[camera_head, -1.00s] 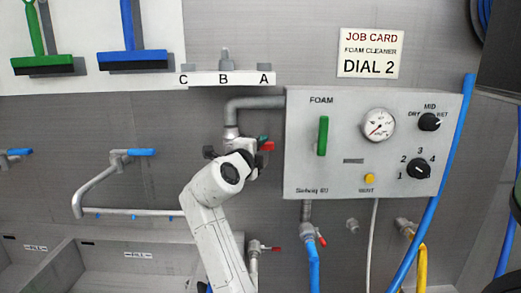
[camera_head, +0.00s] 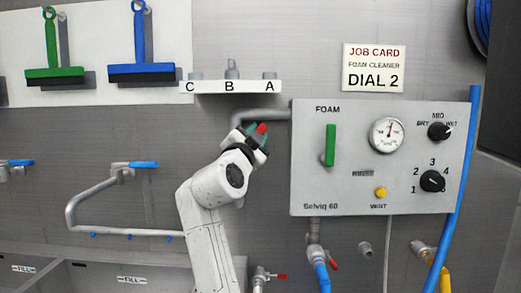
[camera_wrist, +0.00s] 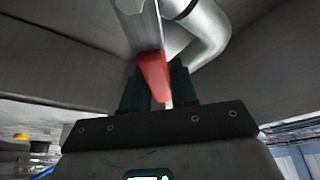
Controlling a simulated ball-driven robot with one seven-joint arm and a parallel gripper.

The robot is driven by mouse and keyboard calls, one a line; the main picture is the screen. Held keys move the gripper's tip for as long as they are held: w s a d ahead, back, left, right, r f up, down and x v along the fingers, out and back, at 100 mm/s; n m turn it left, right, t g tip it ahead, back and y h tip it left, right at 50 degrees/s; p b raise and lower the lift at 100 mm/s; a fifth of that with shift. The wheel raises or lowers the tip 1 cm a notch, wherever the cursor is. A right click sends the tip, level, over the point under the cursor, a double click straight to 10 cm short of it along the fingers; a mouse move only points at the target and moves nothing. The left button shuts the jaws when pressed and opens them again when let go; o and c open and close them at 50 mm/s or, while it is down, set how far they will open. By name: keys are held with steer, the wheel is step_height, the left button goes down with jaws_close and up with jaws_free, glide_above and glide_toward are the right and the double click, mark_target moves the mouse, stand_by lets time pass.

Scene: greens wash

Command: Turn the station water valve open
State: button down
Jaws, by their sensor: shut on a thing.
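The station water valve's red handle (camera_head: 261,128) is on the pipe left of the foam panel, below the A-B-C shelf, and points up and to the right. My gripper (camera_head: 256,136) is shut on this handle. In the wrist view the red handle (camera_wrist: 152,72) lies between the dark green fingers of my gripper (camera_wrist: 157,84), with its metal lever running up to the pipe. The valve body is mostly hidden behind my wrist. The gauge (camera_head: 388,134) on the panel has its needle pointing about straight up.
The grey foam panel (camera_head: 375,205) stands close on the right, with a green lever (camera_head: 330,145), black dials and a yellow button (camera_head: 380,193). The shelf (camera_head: 231,87) is just above my gripper. A lower red-handled valve (camera_head: 270,276) and blue hose (camera_head: 322,276) are below.

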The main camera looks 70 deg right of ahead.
steer(key=shift+w+a+r+n+t, duration=0.15)
steer(key=shift+w+r+n+t, duration=0.2)
steer(key=shift+n, duration=0.5)
steer(key=shift+w+a+r+n+t, duration=0.15)
steer(key=shift+w+n+t, duration=0.3)
steer(key=shift+n, duration=0.4)
steer(key=c, duration=1)
jaws_free()
steer(key=shift+o, duration=0.2)
steer(key=shift+s, duration=0.15)
